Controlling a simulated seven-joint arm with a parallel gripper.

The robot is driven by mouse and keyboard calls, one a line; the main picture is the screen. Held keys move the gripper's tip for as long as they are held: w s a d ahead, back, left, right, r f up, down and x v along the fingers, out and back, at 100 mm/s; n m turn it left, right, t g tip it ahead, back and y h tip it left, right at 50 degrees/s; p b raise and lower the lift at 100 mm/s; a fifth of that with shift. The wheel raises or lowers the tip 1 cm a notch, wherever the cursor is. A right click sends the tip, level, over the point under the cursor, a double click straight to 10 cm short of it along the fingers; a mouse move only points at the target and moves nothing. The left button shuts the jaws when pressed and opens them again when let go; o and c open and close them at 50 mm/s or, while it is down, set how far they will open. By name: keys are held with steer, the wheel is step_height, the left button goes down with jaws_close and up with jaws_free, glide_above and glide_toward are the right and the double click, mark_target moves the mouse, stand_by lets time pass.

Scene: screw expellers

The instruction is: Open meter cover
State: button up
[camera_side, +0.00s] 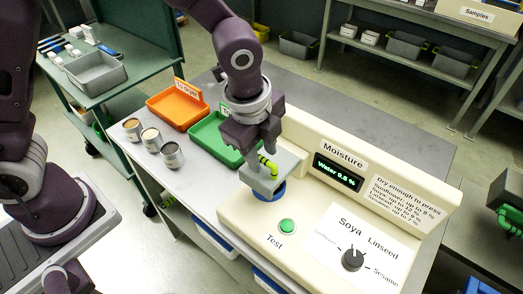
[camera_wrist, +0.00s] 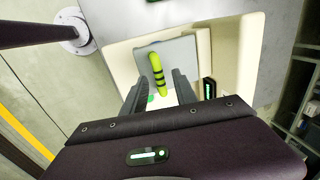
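The moisture meter is a cream console (camera_side: 318,222) with a sloped back panel. Its grey cover (camera_side: 258,182) sits over a blue ring (camera_side: 271,194) at the console's left end and carries a yellow-green handle with dark bands (camera_side: 268,167). In the wrist view the grey cover (camera_wrist: 176,52) and the handle (camera_wrist: 157,72) lie ahead of my gripper. My gripper (camera_side: 262,150) is low over the cover, close to the handle. The wrist view shows its two fingers (camera_wrist: 160,85) apart, one each side of the handle's line, with gaps. Contact is unclear.
The console has a lit display (camera_side: 338,173), a green Test button (camera_side: 287,226) and a black dial (camera_side: 352,258). Left of it are a green tray (camera_side: 212,137), an orange tray (camera_side: 177,107) and three small cups (camera_side: 151,139). Grey table is bare behind the console.

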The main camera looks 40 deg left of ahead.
jaws_close()
stand_by(1.3)
